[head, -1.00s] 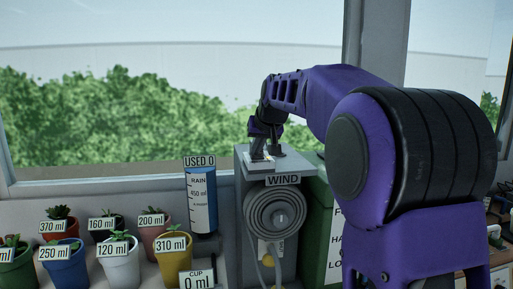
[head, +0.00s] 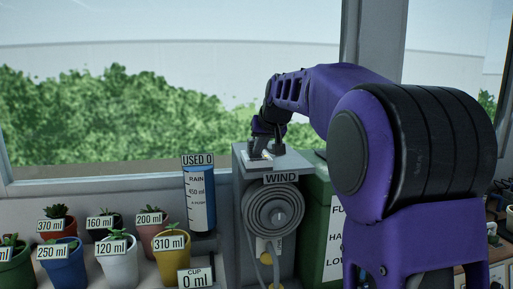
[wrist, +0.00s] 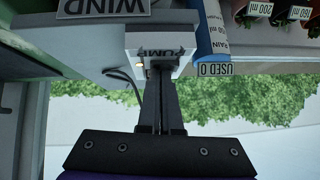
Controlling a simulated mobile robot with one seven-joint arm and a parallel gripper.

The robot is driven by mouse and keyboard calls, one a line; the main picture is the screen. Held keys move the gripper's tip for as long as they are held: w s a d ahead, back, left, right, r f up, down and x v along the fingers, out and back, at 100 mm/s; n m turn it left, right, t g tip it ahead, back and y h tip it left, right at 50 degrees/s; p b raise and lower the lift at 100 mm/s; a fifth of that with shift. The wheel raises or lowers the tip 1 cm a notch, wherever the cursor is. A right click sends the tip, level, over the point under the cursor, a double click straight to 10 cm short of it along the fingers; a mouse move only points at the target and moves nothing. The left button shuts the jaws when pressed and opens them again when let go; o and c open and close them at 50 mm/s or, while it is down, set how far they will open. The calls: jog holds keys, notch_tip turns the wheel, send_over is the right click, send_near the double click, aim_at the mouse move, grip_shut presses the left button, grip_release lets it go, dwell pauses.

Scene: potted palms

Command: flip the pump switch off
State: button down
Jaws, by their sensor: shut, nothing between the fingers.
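The pump switch is on a small white plate (head: 258,157) on top of the grey cabinet. In the head view my gripper (head: 260,151) points down over the cabinet top, at the plate. The fingers hide the switch lever, so I cannot tell its position or whether they touch it.
A hose reel marked WIND (head: 275,211) is on the cabinet front (head: 243,200). A green container (head: 318,215) is to the right.

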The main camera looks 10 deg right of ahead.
jog(key=r+p, duration=0.4)
jog(key=shift+d+r, duration=0.25)
jog(key=shift+r, duration=0.1)
jog(key=v, duration=0.9)
jog(key=shift+s, duration=0.35)
jog(key=shift+r, duration=0.1)
jog(key=shift+s+a+r+p, duration=0.1)
jog(key=shift+s+a+p, duration=0.15)
jog(key=shift+a+p, duration=0.65)
jog(key=shift+d+p, duration=0.3)
